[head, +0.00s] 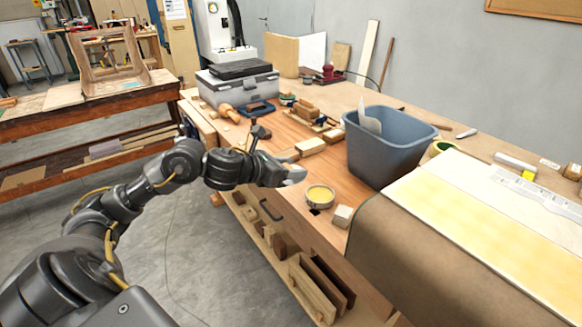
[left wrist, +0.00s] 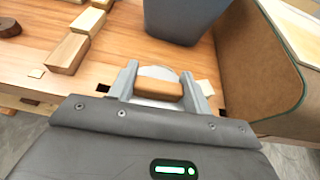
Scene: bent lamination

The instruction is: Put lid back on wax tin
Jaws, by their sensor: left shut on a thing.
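The open wax tin (head: 320,194) is a low round tin with yellow wax showing. It stands near the front edge of the workbench in the head view. My left gripper (head: 295,175) is just left of and behind it. In the left wrist view my left gripper (left wrist: 162,88) is shut on a wooden grip (left wrist: 159,84) on a silvery round piece (left wrist: 157,71), which looks like the lid. In the head view the lid cannot be made out at the gripper. The tin cannot be made out in the left wrist view. My right gripper is not in view.
A blue-grey bin (head: 388,150) stands behind and right of the tin. A small pale block (head: 343,216) lies close to the tin's right. Wooden blocks (head: 310,146) lie behind the gripper.

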